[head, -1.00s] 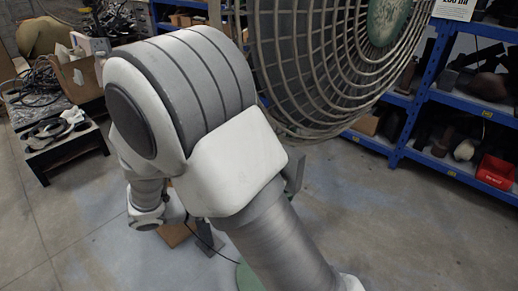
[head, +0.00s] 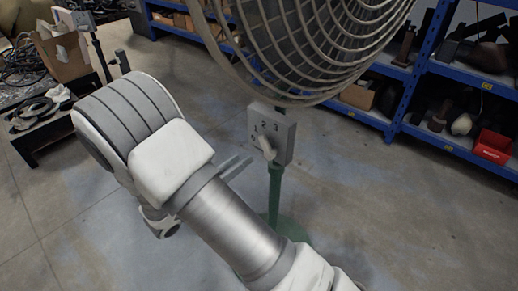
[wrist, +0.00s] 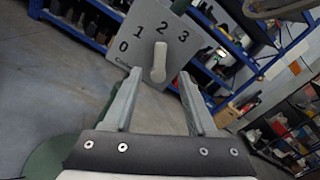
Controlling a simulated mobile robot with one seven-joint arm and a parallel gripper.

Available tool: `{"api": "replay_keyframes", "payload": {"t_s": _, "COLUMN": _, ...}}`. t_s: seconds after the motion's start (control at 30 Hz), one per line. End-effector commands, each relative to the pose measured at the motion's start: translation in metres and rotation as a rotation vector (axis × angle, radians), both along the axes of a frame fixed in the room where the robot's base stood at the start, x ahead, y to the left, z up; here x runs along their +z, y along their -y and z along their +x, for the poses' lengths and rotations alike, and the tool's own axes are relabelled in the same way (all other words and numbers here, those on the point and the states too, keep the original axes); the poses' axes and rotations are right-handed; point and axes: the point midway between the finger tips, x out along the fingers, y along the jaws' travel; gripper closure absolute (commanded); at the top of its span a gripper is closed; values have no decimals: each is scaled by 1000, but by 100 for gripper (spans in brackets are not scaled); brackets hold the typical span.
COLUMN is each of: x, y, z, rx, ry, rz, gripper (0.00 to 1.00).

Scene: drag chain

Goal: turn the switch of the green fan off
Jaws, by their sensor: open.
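The green fan's switch box (head: 270,133) is a grey plate on a green pole (head: 275,190), below the round wire cage (head: 305,45). Its pale knob (head: 264,147) sits under the numbers. In the wrist view, the plate (wrist: 143,52) reads 0, 1, 2, 3, and the knob (wrist: 158,62) stands upright with its upper end towards the 2. My gripper (wrist: 160,77) is open, its fingers on either side of the knob's lower end in the picture; contact cannot be told. In the head view, the fingers (head: 236,167) show just left of the box, partly behind my arm.
Blue shelves (head: 465,80) with dark parts and a red bin (head: 492,146) stand at the right. Another grey box (head: 84,20) on a dark pole is at the back left, near a low black table (head: 45,125). The floor around the pole is clear.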

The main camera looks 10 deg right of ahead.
Motion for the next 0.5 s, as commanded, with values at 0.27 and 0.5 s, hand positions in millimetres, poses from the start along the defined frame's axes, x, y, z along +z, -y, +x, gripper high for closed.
{"api": "replay_keyframes", "payload": {"t_s": 0.27, "x": -1, "y": 47, "z": 34, "rx": -4, "ry": 1, "rz": 1, "gripper": 43}}
{"api": "replay_keyframes", "payload": {"t_s": 0.5, "x": 0, "y": 67, "z": 49, "rx": -1, "ry": 1, "rz": 1, "gripper": 43}}
